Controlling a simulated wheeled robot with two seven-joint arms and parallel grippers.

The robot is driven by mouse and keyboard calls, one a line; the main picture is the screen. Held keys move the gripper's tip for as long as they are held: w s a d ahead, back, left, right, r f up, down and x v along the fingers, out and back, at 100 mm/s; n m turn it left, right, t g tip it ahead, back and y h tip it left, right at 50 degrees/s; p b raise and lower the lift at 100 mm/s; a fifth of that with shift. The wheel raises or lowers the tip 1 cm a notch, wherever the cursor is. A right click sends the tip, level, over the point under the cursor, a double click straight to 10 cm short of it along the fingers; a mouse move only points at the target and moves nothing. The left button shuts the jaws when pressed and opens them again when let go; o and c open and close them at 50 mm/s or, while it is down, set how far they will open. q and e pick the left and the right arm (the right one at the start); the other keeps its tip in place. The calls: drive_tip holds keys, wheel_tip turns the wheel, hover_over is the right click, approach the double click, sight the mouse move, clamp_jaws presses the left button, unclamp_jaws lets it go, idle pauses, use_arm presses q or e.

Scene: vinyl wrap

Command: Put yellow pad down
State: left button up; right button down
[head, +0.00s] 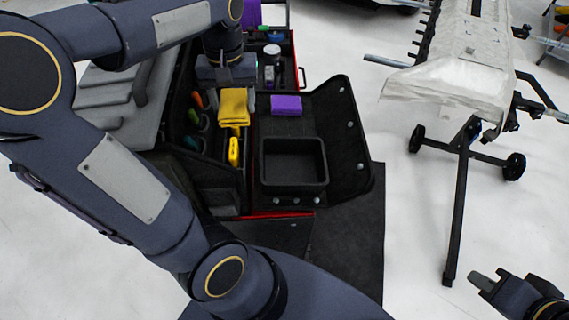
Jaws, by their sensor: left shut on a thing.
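The yellow pad (234,106) hangs from my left gripper (232,96), which points down over the left part of the black tool cart. The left gripper is shut on the pad's upper part, and the pad's lower end is above the cart's compartments. I cannot tell whether the pad touches anything below. A purple pad (286,105) lies on the black flap just right of it. My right gripper (491,278) is at the lower right, away from the cart, and looks open and empty.
A black open bin (293,163) stands on the cart's front right. A yellow tool (233,152) sits upright in a slot below the pad. Bottles (271,53) stand in the back compartment. A covered stand (455,80) is at the right, with clear floor between.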

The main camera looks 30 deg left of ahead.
use_arm(q)
drive_tip(key=shift+w+d+f+p, duration=0.15)
drive_tip(key=shift+w+d+f, duration=0.05)
drive_tip(key=shift+d+f, duration=2.05)
drive_tip(key=shift+w+d+f+p, duration=0.1)
drive_tip(key=shift+w+d+f, duration=0.05)
drive_tip(key=shift+d+f, duration=2.05)
drive_tip(key=shift+w+d+f+p, duration=0.15)
drive_tip(key=shift+w+d+f, duration=0.05)
drive_tip(key=shift+d+f, duration=2.05)
drive_tip(key=shift+d+r, duration=0.15)
drive_tip(key=shift+r, duration=0.05)
drive_tip(key=shift+f+b, duration=0.45)
drive_tip(key=shift+f, duration=0.2)
drive_tip(key=o, duration=0.9)
drive_tip(key=shift+r, duration=0.1)
